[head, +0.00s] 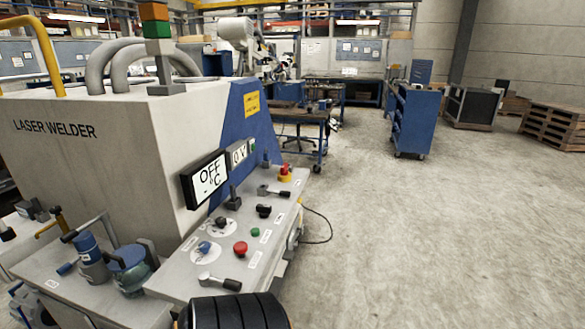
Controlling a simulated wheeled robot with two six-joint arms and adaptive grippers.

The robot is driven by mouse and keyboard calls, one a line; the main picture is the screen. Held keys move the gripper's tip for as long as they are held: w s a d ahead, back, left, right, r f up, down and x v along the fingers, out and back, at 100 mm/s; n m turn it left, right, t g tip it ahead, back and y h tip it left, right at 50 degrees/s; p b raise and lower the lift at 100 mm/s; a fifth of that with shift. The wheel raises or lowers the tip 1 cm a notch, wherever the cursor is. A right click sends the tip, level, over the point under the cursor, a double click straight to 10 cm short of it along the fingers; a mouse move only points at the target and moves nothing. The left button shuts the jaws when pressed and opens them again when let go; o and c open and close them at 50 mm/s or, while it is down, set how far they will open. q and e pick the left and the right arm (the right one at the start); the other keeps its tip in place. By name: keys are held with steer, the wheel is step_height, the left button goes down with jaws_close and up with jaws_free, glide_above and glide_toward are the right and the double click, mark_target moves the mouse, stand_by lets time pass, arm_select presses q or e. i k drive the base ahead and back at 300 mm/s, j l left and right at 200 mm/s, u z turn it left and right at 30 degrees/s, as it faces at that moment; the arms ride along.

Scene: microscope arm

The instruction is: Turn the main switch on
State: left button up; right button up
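The laser welder (95,140) is a large light-grey machine with a blue side on the left of the head view. Its sloped control panel (190,262) carries several controls. A black-handled lever (220,283) is at the near end and another lever (274,191) is farther back. A black upright switch (233,200) stands below the display (206,179), which reads OFF and °C. A smaller display (239,153) reads 0 V. The small labels are unreadable, so I cannot tell which control is the main switch. Neither of my grippers is identifiable in view.
The panel also has a red button (240,248), a green button (255,232), a blue knob (205,247) and a red-and-yellow emergency stop (285,174). A black ribbed object (237,313) covers the panel's near bottom edge. Open concrete floor (430,235) lies to the right.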

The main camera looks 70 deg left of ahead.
mark_target(284, 169)
steer(key=i+j+u, duration=0.15)
steer(key=i+u, duration=0.25)
steer(key=i+j+u, duration=0.1)
steer(key=u, duration=0.3)
steer(key=i+l+u, duration=0.1)
steer(key=i+u, duration=0.3)
steer(key=i+l+u, duration=0.15)
steer(key=i+u, duration=0.15)
steer(key=u, duration=0.15)
